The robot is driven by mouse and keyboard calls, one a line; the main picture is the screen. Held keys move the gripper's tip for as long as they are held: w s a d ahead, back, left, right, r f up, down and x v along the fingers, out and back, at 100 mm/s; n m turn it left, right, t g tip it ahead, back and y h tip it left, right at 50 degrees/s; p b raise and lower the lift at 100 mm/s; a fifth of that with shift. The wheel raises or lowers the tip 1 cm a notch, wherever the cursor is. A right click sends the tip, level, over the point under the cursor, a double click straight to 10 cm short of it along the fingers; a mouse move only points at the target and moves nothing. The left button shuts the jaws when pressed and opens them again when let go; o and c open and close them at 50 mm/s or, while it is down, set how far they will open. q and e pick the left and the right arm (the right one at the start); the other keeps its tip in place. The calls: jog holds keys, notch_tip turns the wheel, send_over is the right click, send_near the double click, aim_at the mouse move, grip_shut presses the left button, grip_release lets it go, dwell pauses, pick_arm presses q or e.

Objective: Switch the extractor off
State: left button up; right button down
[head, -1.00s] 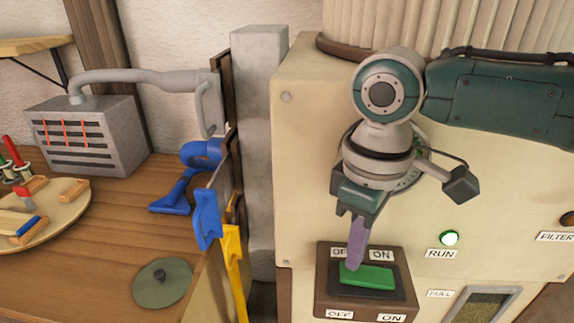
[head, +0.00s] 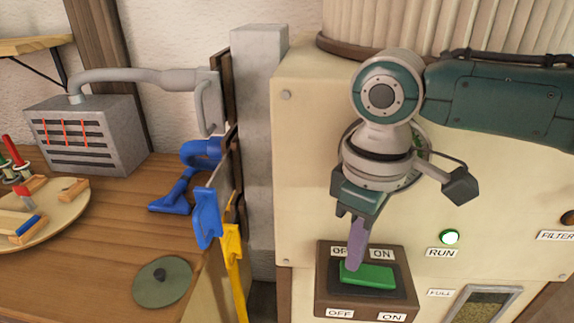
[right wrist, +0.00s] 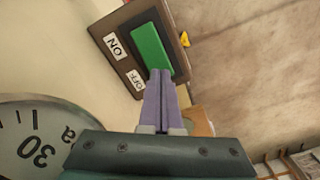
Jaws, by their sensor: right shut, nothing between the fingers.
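The extractor (head: 310,190) is a large cream cabinet on the right of the head view. Its switch is a green rocker (head: 372,276) in a brown box, with OFF labels on the left and ON labels on the right. The rocker also shows in the right wrist view (right wrist: 152,48). My left gripper is out of view.
A round dial (right wrist: 28,140) sits on the cabinet behind my wrist. A FULL window (head: 484,305) is at lower right.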

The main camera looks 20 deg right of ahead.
jog(key=shift+f+b, duration=0.45)
jog(key=shift+f, duration=0.35)
dwell(0.4)
notch_tip(320, 180, up, 7)
jog(key=p, duration=0.8)
dwell(0.3)
